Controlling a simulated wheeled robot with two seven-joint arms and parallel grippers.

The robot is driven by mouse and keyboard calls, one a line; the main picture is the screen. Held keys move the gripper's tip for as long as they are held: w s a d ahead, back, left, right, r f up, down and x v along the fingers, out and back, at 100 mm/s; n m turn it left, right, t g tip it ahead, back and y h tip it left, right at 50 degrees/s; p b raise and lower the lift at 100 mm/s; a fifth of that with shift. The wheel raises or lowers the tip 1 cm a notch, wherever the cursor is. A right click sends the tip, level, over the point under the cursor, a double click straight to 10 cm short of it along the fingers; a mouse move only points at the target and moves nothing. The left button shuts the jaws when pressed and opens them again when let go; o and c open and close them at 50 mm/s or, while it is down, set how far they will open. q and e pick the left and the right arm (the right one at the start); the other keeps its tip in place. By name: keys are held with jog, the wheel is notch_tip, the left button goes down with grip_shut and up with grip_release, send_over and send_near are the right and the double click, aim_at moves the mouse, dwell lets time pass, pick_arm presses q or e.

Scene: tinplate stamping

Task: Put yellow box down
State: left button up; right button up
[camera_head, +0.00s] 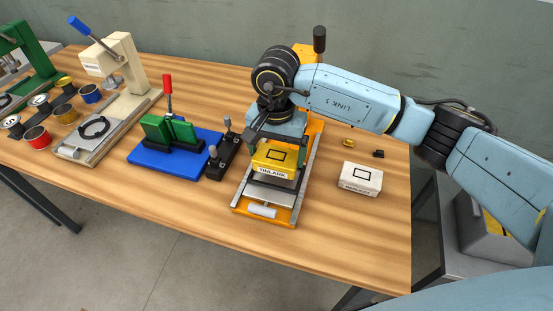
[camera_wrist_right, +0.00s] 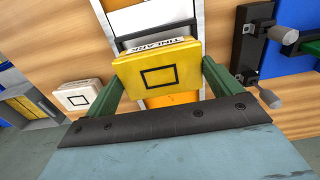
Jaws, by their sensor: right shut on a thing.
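The yellow box (camera_head: 273,161) has a black rectangle on its lid and a pale label on its side. It also shows large in the right wrist view (camera_wrist_right: 158,78), between the two green fingers. My right gripper (camera_head: 270,152) is shut on it, with a finger on each side. The box is over the orange press (camera_head: 266,212) with its grey plate and rails. I cannot tell whether its underside touches the plate. My left gripper is not in view.
A white box (camera_head: 360,179) stands to the right on the wooden table (camera_head: 330,230). A blue base with green blocks (camera_head: 170,131) and a black clamp fixture (camera_head: 222,155) stand close to the left. A cream press (camera_head: 120,70) and several tins are farther left.

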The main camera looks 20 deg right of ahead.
aim_at(277, 155)
notch_tip(277, 155, down, 3)
jog(key=shift+r, duration=0.15)
jog(key=shift+f, duration=0.35)
jog(key=o, duration=0.8)
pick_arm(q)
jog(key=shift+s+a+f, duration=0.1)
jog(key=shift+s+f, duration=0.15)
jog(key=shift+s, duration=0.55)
pick_arm(e)
jog(key=shift+r, duration=0.25)
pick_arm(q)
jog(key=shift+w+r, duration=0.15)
pick_arm(e)
notch_tip(277, 155, up, 12)
jog(key=shift+f, duration=0.1)
